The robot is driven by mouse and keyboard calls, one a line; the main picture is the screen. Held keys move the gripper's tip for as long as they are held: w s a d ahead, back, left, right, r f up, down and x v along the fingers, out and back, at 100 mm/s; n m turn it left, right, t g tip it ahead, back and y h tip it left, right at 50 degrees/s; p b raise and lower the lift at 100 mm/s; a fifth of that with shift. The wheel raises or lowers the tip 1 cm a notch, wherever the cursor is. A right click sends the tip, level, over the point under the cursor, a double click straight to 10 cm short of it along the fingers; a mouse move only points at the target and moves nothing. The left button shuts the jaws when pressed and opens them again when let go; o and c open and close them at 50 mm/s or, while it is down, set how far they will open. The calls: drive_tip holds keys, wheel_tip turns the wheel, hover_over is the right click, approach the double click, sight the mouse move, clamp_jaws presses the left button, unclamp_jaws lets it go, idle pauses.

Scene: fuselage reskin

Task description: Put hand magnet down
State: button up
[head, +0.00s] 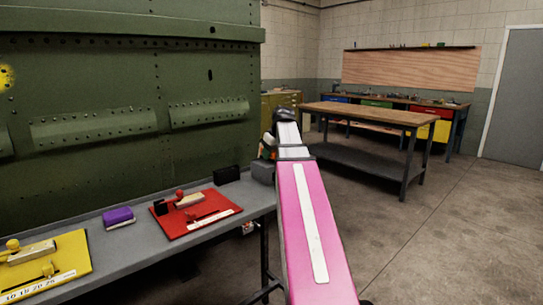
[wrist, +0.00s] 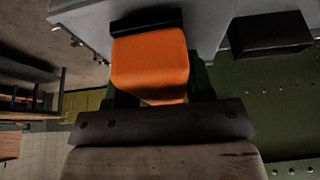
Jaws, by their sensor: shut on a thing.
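The hand magnet (wrist: 150,62), which I take to be the orange block with a black strip along its far edge, fills the middle of the wrist view. My gripper (wrist: 156,96) is shut on it.
A black block (head: 227,174) stands beside my gripper. A red tray (head: 198,213), a purple block (head: 119,217) and a yellow tray (head: 45,265) lie further left. The green riveted fuselage panel (head: 120,110) rises behind. A wooden workbench (head: 370,115) stands back right; the floor between is clear.

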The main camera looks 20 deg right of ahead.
drive_tip(key=shift+f, duration=0.35)
drive_tip(key=shift+f, duration=0.1)
drive_tip(key=o, duration=0.8)
drive_tip(key=shift+o, duration=0.2)
drive_tip(key=v, duration=1.1)
drive_tip(key=shift+s+r, duration=0.15)
drive_tip(key=shift+r, duration=0.45)
